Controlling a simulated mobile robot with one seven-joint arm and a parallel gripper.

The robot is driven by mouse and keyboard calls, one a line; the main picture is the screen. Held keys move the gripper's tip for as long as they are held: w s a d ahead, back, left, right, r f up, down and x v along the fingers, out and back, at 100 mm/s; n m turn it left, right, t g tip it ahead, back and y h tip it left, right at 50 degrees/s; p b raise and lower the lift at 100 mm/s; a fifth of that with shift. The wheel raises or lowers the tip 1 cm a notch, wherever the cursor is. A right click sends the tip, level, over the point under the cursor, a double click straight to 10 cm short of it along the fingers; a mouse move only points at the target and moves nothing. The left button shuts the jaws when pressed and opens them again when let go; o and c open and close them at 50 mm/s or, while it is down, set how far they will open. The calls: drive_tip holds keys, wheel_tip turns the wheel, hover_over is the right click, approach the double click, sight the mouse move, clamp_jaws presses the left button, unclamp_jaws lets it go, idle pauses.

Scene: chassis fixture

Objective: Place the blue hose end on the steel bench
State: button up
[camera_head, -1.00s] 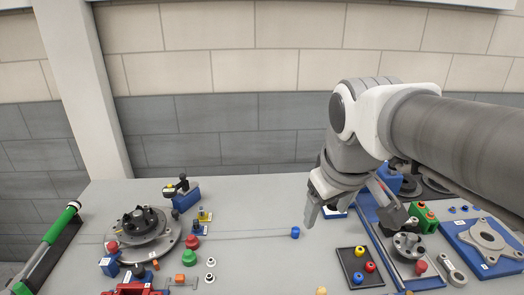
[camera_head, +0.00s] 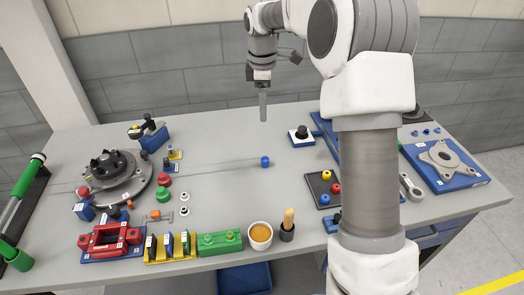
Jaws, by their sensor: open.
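The blue hose end (camera_head: 265,161) is a small blue cylinder on the grey steel bench (camera_head: 225,205), right of the bench's middle. A thin grey line runs left from it across the bench top. My gripper (camera_head: 263,112) points down behind the hose end in the picture, apart from it. It is open and nothing shows between its fingers, which overlap from this side.
A blue-and-white block with a black knob (camera_head: 301,135) stands right of the hose end. A black tray (camera_head: 324,187) holds coloured pieces. A round flange (camera_head: 115,179) is at left. A cup (camera_head: 260,235) and several fixtures line the front edge. The centre is clear.

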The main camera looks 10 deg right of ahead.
drive_tip(key=n, duration=0.2)
hover_over(265, 158)
wheel_tip(265, 158, down, 6)
drive_tip(key=shift+g, duration=0.5)
drive_tip(key=f, duration=1.2)
drive_tip(key=shift+w+a+f, duration=0.15)
drive_tip(key=shift+w+f, duration=0.1)
drive_tip(key=shift+f, duration=0.05)
drive_tip(key=f, duration=0.2)
drive_tip(key=f+p, duration=0.1)
drive_tip(key=f, duration=0.2)
drive_tip(key=shift+s+f, duration=0.3)
clamp_jaws()
